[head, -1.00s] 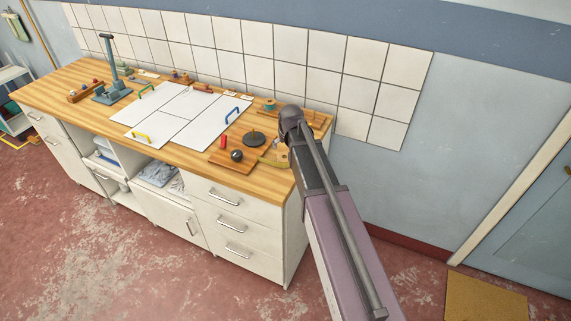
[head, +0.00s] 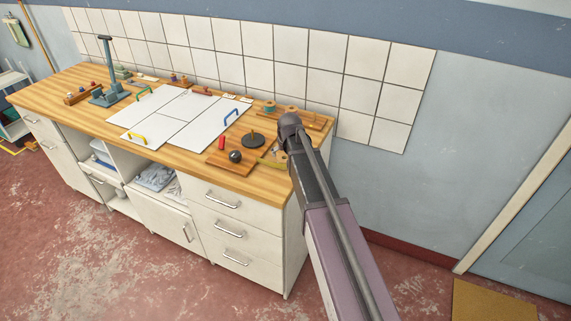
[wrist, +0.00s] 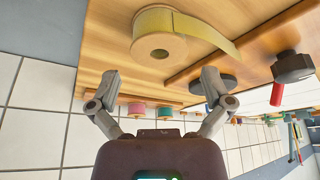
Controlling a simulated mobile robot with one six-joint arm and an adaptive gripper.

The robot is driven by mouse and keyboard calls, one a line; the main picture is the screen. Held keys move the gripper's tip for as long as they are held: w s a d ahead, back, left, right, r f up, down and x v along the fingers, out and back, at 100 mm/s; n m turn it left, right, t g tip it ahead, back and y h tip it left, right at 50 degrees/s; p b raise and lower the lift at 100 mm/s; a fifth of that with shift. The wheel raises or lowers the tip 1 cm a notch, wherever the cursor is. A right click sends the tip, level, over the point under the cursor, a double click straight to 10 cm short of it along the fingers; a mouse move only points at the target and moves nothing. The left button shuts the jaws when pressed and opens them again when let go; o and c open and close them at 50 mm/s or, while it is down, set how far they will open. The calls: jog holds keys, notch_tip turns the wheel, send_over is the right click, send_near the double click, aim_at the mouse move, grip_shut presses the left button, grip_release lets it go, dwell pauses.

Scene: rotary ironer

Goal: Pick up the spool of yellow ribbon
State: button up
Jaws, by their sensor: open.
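The spool of yellow ribbon (wrist: 158,38) lies on the wooden worktop in the wrist view, with its end face and hole toward the camera and a loose tail running off to the right. In the head view a bit of the yellow ribbon (head: 270,160) shows at the front right of the worktop, partly hidden by my arm. My gripper (wrist: 160,82) is open and empty. In the wrist view its fingers point toward the spool, which appears beyond the fingertips and between them, apart from both. My gripper is hidden behind my arm in the head view.
A wooden board (head: 222,163) holds a black knob (head: 236,156) and a red piece (head: 221,143). A dark disc (head: 253,140) stands close by. Pink (wrist: 137,109) and teal (wrist: 165,112) spools stand in a row by the tiled wall. White panels (head: 176,122) lie mid-bench.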

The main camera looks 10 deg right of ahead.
aim_at(285, 160)
jog(key=shift+f, duration=0.1)
jog(key=shift+b+x, duration=2.5)
jog(key=c, duration=1)
